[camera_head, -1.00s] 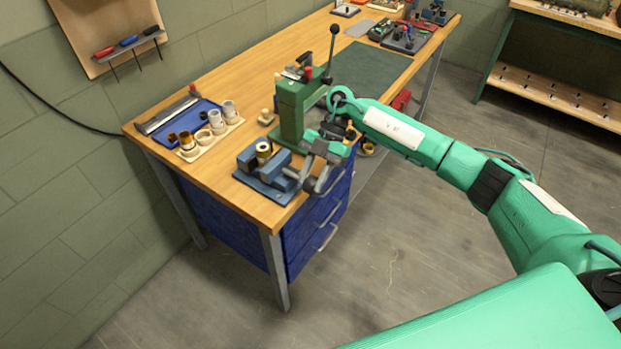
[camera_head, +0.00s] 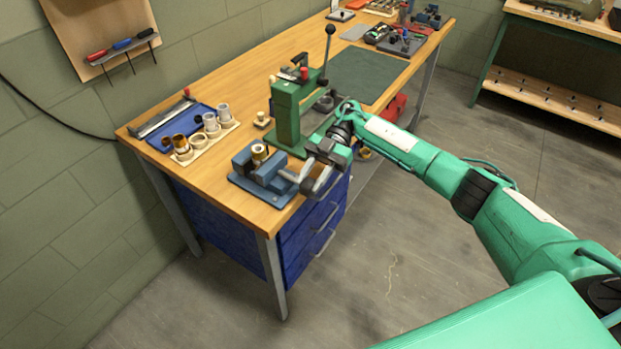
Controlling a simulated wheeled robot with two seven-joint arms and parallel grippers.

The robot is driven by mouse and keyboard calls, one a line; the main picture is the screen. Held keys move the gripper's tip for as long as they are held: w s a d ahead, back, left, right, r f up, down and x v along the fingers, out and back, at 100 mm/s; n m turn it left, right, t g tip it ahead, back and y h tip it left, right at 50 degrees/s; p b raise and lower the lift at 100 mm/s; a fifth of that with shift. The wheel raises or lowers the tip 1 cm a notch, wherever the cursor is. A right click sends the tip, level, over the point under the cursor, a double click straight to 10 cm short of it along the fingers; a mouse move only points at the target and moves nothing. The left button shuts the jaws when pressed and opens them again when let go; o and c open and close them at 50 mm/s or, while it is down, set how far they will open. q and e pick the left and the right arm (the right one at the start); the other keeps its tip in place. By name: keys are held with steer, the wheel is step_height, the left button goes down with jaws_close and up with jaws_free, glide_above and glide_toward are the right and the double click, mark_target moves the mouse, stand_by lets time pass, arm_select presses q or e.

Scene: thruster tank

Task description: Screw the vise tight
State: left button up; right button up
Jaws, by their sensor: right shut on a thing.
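The blue-grey vise (camera_head: 243,161) sits on its plate at the near corner of the wooden workbench. A brass-coloured cylinder (camera_head: 259,153) stands upright between its jaws. My right gripper (camera_head: 308,184) is at the right end of the vise, over the bench's front edge. It is shut on the vise handle, which is mostly hidden by the fingers. My left gripper is out of view.
A green press (camera_head: 287,113) with a long lever stands just behind my right gripper. A tray of cups and rings (camera_head: 205,142) and a blue case lie left of the vise. Blue drawers (camera_head: 308,228) are below. The floor in front is clear.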

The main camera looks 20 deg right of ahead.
steer(key=shift+s+d+f, duration=0.15)
steer(key=shift+d+f, duration=0.05)
steer(key=shift+f, duration=0.05)
steer(key=o, duration=0.6)
steer(key=shift+o, duration=1.1)
steer(key=shift+d, duration=0.1)
steer(key=shift+s+d+r, duration=0.1)
steer(key=shift+r, duration=0.05)
steer(key=shift+w+r, duration=0.1)
steer(key=shift+w, duration=0.1)
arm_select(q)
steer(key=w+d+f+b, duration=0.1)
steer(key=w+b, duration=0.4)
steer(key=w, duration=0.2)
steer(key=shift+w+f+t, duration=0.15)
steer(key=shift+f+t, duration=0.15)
arm_select(e)
steer(key=v, duration=1.3)
